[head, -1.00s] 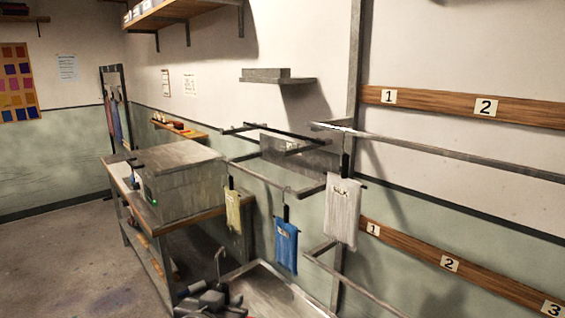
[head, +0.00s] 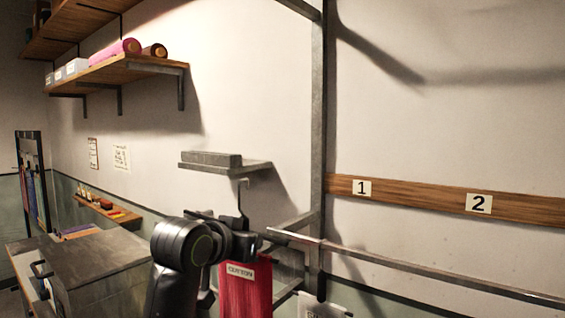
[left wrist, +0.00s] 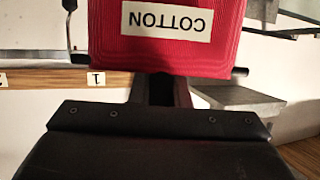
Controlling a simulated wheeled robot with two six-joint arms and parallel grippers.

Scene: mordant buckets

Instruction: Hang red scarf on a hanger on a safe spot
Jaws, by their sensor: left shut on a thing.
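My left gripper (head: 242,243) is shut on the hanger (head: 241,200) of the red scarf, with its hook pointing up above the jaws. The red scarf (head: 245,292) hangs below the gripper and carries a white COTTON label. The scarf also shows in the left wrist view (left wrist: 165,55), where the label is upside down. The near metal rail (head: 410,264) runs right from just beside the gripper. I cannot tell whether the hanger touches it. My right gripper is out of view.
A wooden board (head: 420,197) with labels 1 and 2 is on the wall behind the rail. A grey wall shelf (head: 255,167) is above and behind the gripper. A steel post (head: 318,130) stands near the rail's left end. A pale cloth (head: 310,306) hangs low.

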